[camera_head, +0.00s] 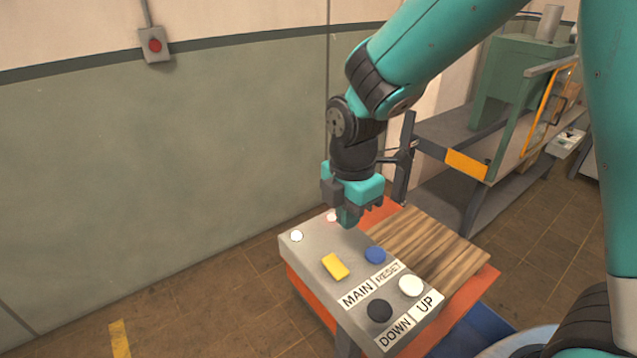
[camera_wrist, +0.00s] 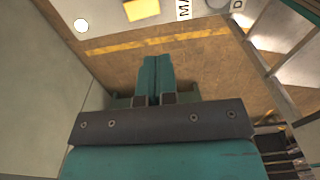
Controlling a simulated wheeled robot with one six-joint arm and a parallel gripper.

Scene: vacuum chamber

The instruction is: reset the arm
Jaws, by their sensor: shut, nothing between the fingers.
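The grey control panel (camera_head: 313,246) carries several buttons and printed labels. A blue round button (camera_head: 375,254) sits beside the RESET label (camera_head: 388,272), and a yellow rectangular switch (camera_head: 335,266) sits by the MAIN label (camera_head: 356,294). A white button (camera_head: 411,286) is by UP and a black button (camera_head: 379,310) is by DOWN. My gripper (camera_head: 348,222) points down over the panel's far part, beyond the blue button. Its fingers are together and empty in the wrist view (camera_wrist: 158,60). The wrist view also shows the yellow switch (camera_wrist: 142,9). I cannot tell whether the fingertips touch the panel.
A small white round piece (camera_head: 297,236) is at the panel's far left corner. A slatted wooden surface (camera_head: 435,244) lies right of the panel. A green machine (camera_head: 510,75) stands at the back right. A red wall button (camera_head: 155,45) is at upper left. The left floor is clear.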

